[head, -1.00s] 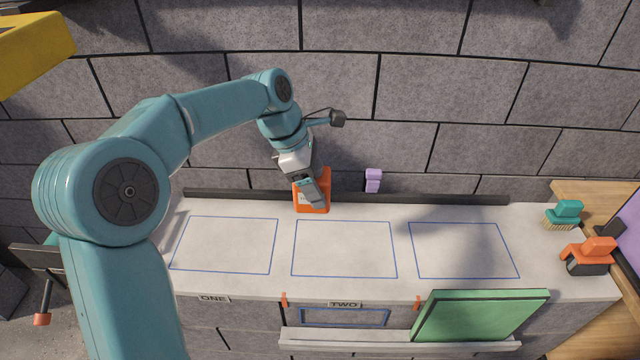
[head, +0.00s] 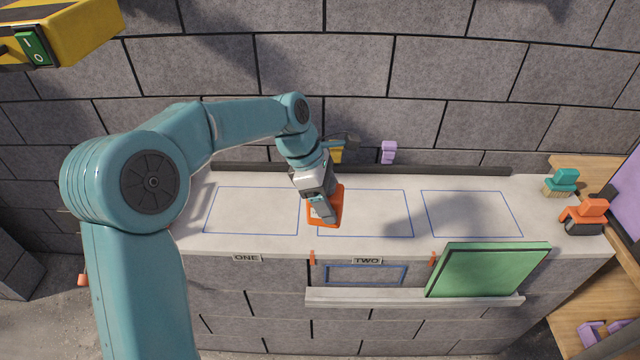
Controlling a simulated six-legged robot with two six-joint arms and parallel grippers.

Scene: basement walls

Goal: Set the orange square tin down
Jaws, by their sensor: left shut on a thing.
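The orange square tin (head: 338,212) is held by my left gripper (head: 322,208), which is shut on it. The tin is over the left part of the middle blue-outlined rectangle (head: 385,213) on the pale counter (head: 270,243). I cannot tell whether the tin touches the counter. The gripper hides part of the tin's left side. My right gripper is not in view.
Blue rectangles mark the counter left (head: 250,211) and right (head: 470,214), both empty. A green panel (head: 488,270) leans on the front ledge. A teal brush (head: 562,182) and an orange tool (head: 584,214) are at right. A dark rail (head: 440,170) runs along the back.

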